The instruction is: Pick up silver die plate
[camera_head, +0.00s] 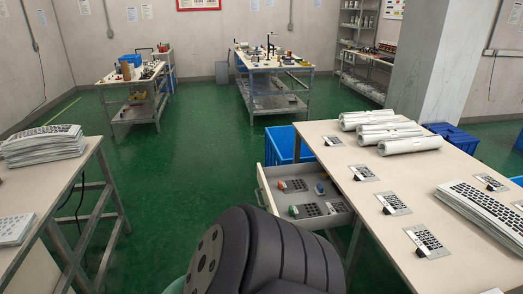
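Several silver die plates with black keypad-like patterns and small dark handles lie flat on the right table. One silver die plate (427,239) is at the near side. Others, such as the die plate (393,203) and the die plate (363,172), run in a row away along the table's left edge. An open drawer (262,187) under this table's left side holds more plates with coloured handles. Neither of my grippers is in view. A dark link, part of my own body, covers the bottom centre and hides the floor behind it.
The right table (450,265) also bears rolled white films (408,145) and a stack of keypad sheets (485,208). A blue crate (283,146) stands behind the drawer. A left table (60,180) bears stacked sheets (42,146). The green floor between is clear.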

